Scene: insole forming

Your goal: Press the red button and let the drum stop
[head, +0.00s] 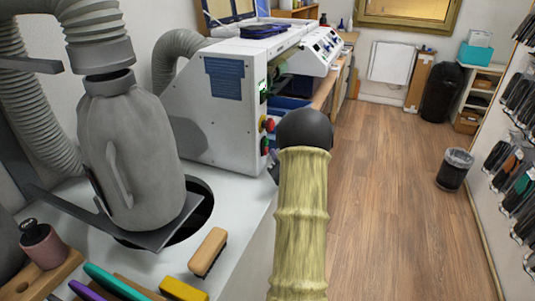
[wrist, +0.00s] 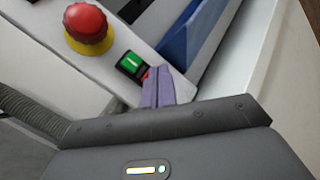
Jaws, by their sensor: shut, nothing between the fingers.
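A large red mushroom button (wrist: 86,20) on a yellow collar shows on the white panel in the wrist view. It also shows on the machine's right end in the head view (head: 267,124). Beside it is a green lit switch (wrist: 131,63) in a black frame, with a small red part (wrist: 145,74) at its lower edge, partly hidden by my fingers. My gripper (wrist: 158,72) is shut and empty, its purple fingertips at that red part; contact cannot be told. In the head view my arm mostly hides the gripper. I cannot make out a drum.
The white machine (head: 212,110) stands on a light bench (head: 235,235). A grey hose-fed hood (head: 135,150), a brush (head: 208,252) and coloured tools are on the bench's near part. The wood floor (head: 385,210) on the right is clear up to a small bin (head: 453,172).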

